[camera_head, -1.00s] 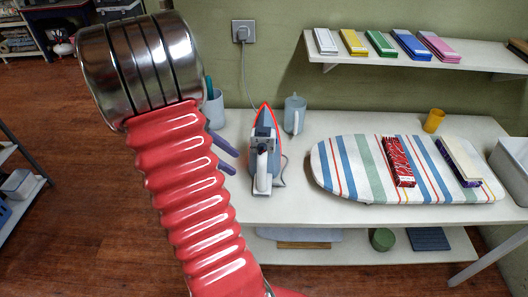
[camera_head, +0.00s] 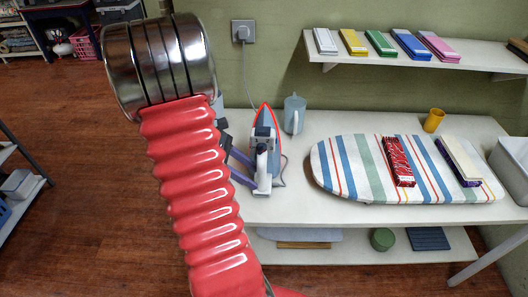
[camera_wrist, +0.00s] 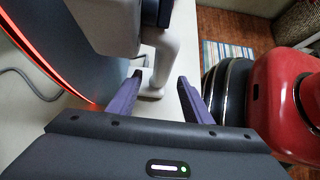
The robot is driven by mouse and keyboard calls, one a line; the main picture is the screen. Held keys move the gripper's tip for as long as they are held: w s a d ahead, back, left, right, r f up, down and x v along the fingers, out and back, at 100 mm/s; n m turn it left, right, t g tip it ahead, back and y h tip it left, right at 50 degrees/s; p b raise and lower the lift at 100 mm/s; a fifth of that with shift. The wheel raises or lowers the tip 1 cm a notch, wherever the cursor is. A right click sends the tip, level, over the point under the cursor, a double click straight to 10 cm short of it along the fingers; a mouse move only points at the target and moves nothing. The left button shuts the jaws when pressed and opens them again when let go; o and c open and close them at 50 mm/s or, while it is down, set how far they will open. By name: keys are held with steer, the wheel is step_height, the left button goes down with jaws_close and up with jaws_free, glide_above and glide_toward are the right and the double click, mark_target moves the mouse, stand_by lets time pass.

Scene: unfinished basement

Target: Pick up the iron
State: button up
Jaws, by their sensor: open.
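The iron (camera_head: 264,130) stands upright on its heel on the white table, its red-edged soleplate towards the wall and its handle towards me. In the wrist view the iron (camera_wrist: 158,52) fills the upper left, with its pale grey handle in front of the gap between my fingers. My gripper (camera_wrist: 157,88) is open, its two purple fingers apart, with the handle just beyond or between their tips; contact cannot be told. In the head view my gripper (camera_head: 254,172) is at the iron's left side, partly hidden behind my red arm.
A striped ironing board (camera_head: 350,170) with two boxes on it lies right of the iron. A blue-grey jug (camera_head: 294,114) stands behind the iron. A yellow cup (camera_head: 434,120) is farther right. The iron's cord runs to a wall socket (camera_head: 243,32).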

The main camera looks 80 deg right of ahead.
mark_target(262, 181)
steer(key=shift+x, duration=2.65)
steer(key=shift+a+r, duration=0.1)
steer(key=shift+c, duration=0.2)
jaws_close()
steer(key=shift+r, duration=0.1)
